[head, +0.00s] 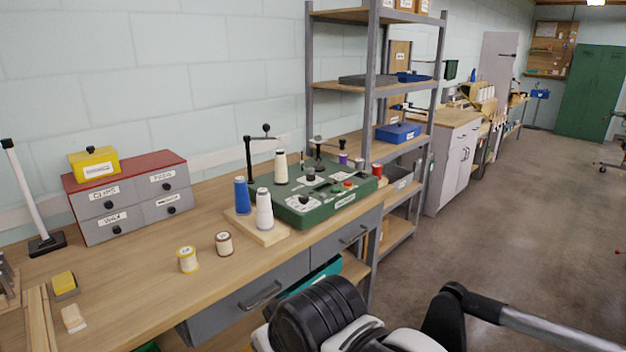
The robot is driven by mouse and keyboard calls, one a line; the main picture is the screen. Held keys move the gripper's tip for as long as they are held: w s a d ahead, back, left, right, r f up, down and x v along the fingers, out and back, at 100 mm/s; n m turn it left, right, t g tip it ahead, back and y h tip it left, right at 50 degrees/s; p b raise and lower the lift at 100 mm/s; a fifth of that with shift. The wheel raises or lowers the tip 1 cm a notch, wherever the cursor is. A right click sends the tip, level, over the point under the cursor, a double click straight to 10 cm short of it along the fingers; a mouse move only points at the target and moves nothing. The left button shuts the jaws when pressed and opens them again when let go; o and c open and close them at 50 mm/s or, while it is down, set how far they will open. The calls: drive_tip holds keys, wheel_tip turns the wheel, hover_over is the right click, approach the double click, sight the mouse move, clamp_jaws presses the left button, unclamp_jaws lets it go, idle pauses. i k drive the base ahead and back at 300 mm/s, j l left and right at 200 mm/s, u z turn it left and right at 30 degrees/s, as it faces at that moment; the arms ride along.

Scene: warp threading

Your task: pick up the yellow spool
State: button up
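The yellow spool (187,260) stands upright on the wooden workbench, near its front edge, in the head view. It has yellow ends and a pale middle. A brown-ended spool (224,244) stands a short way to its right. Parts of my arm show at the bottom right, in front of the bench and apart from the spool. My gripper's fingers are not visible.
Blue and white cones stand on a wooden base (270,237) beside the green machine (318,190). A grey drawer box with a red top (125,171) stands behind the spool. The bench (140,285) is bare around the yellow spool. A shelf rack (372,130) stands right.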

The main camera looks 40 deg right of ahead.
sight(186, 256)
drive_tip(key=i+l+u, duration=0.15)
drive_tip(key=i+u, duration=0.3)
drive_tip(key=i+l+u, duration=0.2)
drive_tip(key=u, duration=0.25)
drive_tip(key=i+l+u, duration=0.4)
drive_tip(key=k, duration=0.05)
